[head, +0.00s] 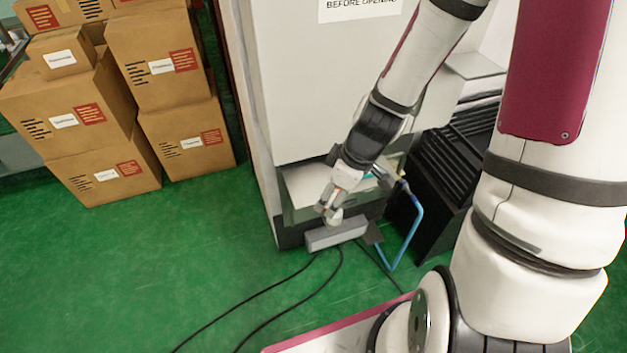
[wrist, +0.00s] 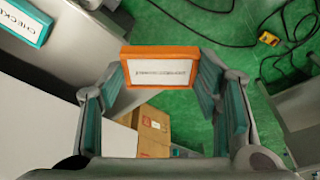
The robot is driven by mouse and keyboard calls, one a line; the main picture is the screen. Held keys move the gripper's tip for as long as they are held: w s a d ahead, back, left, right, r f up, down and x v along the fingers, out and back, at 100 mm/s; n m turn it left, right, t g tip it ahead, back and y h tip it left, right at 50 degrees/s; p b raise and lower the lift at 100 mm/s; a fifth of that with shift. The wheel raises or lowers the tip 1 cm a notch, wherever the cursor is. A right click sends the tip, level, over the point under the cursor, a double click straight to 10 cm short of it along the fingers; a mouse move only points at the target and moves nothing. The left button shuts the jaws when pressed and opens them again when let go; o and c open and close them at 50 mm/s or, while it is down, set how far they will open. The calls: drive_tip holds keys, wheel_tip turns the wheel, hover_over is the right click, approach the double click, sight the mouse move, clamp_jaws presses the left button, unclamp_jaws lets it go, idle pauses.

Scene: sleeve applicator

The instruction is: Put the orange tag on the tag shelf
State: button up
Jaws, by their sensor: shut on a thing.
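The orange tag (wrist: 127,67), a flat orange-framed plate with a white label, shows in the wrist view between the fingertips of my gripper (wrist: 161,77). The gripper is shut on it, with teal pads at its two sides. In the head view my gripper (head: 332,208) is low in front of the white machine, just above a grey box-like ledge (head: 337,234). The orange tag cannot be made out clearly there. I cannot tell for sure which surface is the tag shelf.
A teal tag (wrist: 20,22) lettered "CHECKED" sits on a grey surface at the wrist view's upper left. The white machine (head: 295,100) has an open recess (head: 308,186). Cardboard boxes (head: 150,85) stand left. Black cables (head: 285,285) cross the green floor. A blue bent tube (head: 418,225) is right.

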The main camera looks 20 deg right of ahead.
drive_tip(key=shift+w+f+b, duration=0.2)
drive_tip(key=shift+w+b, duration=0.3)
drive_tip(key=shift+b, duration=0.95)
drive_tip(key=shift+a+b, duration=0.1)
drive_tip(key=shift+b, duration=0.95)
hover_over(313, 186)
drive_tip(key=shift+s+d+f, duration=0.25)
drive_tip(key=shift+s+f, duration=0.05)
drive_tip(key=shift+s, duration=0.15)
drive_tip(key=shift+s+d+x, duration=0.1)
drive_tip(key=shift+d+x, duration=0.05)
drive_tip(key=shift+x, duration=0.7)
drive_tip(key=shift+s+d+x, duration=0.1)
drive_tip(key=shift+d+x, duration=0.05)
drive_tip(key=shift+x, duration=0.7)
drive_tip(key=shift+f+b, duration=0.3)
drive_tip(key=shift+b, duration=0.1)
drive_tip(key=o, duration=1.1)
drive_tip(key=shift+c, duration=0.2)
drive_tip(key=shift+r, duration=0.2)
